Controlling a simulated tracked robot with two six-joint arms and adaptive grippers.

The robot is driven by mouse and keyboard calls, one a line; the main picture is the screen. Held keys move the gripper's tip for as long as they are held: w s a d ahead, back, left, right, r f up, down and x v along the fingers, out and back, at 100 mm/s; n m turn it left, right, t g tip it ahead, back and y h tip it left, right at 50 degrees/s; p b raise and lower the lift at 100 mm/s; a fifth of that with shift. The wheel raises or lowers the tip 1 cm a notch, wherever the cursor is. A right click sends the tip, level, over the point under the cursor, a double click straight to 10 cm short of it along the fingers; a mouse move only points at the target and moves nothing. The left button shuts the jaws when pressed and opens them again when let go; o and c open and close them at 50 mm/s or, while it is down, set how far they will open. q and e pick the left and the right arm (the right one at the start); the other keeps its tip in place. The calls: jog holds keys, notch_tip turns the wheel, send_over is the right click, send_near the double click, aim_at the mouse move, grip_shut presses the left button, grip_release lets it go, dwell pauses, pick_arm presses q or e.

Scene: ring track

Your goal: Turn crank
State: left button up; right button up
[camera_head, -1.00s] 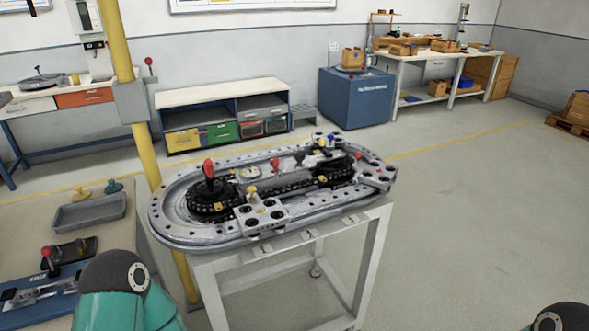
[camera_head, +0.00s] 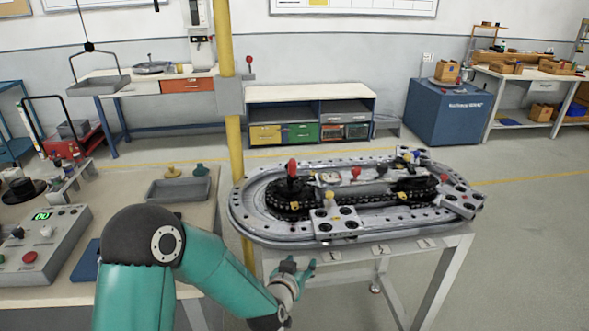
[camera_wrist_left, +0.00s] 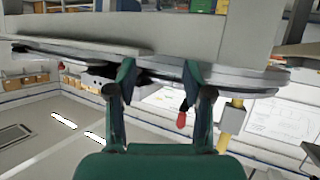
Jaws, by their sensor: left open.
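The ring track (camera_head: 243,225) is a grey metal oval on a light stand. A crank-like upright handle with a red knob (camera_head: 292,168) rises from a black round sprocket (camera_head: 280,204) at its left end. My left gripper (camera_head: 297,272) is open and empty, below the track's front edge by the stand. In the left wrist view, the open fingers (camera_wrist_left: 160,82) point at the grey edge of the track and stand. A red knob (camera_wrist_left: 181,120) shows behind them in this upside-down view. My right gripper is out of view.
A yellow post (camera_head: 233,150) stands behind the track's left end. A workbench at left holds a grey tray (camera_head: 180,189) and a control box (camera_head: 45,250) with a green display. The floor right of the stand is clear.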

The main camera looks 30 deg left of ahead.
aim_at(292, 170)
pick_arm(q)
jog(key=w+a+r+n+t+y, duration=0.1)
jog(key=w+a+r+t+y, duration=0.15)
jog(key=r, duration=0.55)
jog(key=w+a+r+t+y, duration=0.1)
jog(key=a+r+y, duration=0.15)
jog(key=r, duration=0.55)
jog(key=shift+h, duration=0.4)
jog(key=p+x, duration=0.2)
jog(key=x, duration=0.3)
jog(key=p+x, duration=0.1)
jog(key=x, duration=0.5)
jog(key=p+x, duration=0.2)
jog(key=x, duration=0.3)
jog(key=shift+w+a+p, duration=0.15)
jog(key=shift+a+p, duration=0.2)
jog(key=shift+a, duration=0.2)
grip_shut()
